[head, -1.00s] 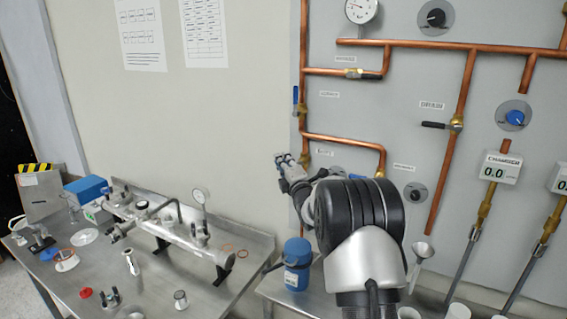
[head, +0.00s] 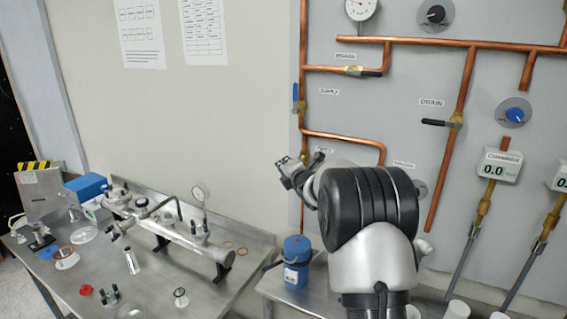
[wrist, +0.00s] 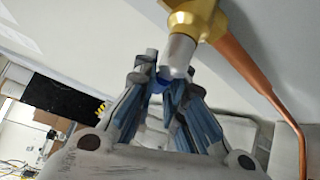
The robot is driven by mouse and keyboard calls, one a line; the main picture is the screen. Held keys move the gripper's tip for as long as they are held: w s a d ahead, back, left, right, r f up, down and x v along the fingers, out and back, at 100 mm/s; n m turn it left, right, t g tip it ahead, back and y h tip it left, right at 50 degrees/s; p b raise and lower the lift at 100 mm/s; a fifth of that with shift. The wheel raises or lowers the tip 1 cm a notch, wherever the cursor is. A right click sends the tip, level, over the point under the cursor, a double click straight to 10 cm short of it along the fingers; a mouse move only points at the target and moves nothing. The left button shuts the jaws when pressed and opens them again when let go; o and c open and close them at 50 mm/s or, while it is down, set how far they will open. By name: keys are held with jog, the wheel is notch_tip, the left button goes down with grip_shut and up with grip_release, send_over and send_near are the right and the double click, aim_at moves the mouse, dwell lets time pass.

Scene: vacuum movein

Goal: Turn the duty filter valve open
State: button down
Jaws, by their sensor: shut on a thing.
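The duty filter valve shows in the wrist view as a brass body (wrist: 199,18) with a pale grey stem, on a copper pipe. A small blue piece (wrist: 157,84), apparently its handle, sits between my fingertips. My gripper (wrist: 160,72) is shut on it, with the fingertips just below the stem. In the head view my gripper (head: 287,168) is at the left edge of the pipe panel, just below and left of the small label (head: 325,150). My own arm hides much of the valve there, so I cannot read its handle angle.
Another blue-handled valve (head: 298,100) sits above on the same vertical pipe. A black-handled valve (head: 440,123) is to the right. A blue container (head: 297,262) stands below my gripper. The steel bench (head: 215,292) at left carries a metal manifold and small parts.

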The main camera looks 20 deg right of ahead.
jog(key=g+p, duration=0.1)
jog(key=n+p, duration=0.1)
jog(key=n+g+p, duration=0.1)
jog(key=shift+s+d+f+g+h, duration=0.3)
jog(key=shift+s+f, duration=0.05)
jog(key=shift+f, duration=0.05)
jog(key=g+p, duration=0.1)
jog(key=p, duration=0.1)
jog(key=s+f+n+g+h+p, duration=0.1)
jog(key=p, duration=0.2)
jog(key=shift+d+f, duration=0.15)
jog(key=shift+d, duration=0.2)
jog(key=shift+f+n, duration=0.15)
jog(key=shift+n, duration=0.15)
jog(key=c, duration=1.6)
grip_release()
jog(key=shift+c, duration=0.2)
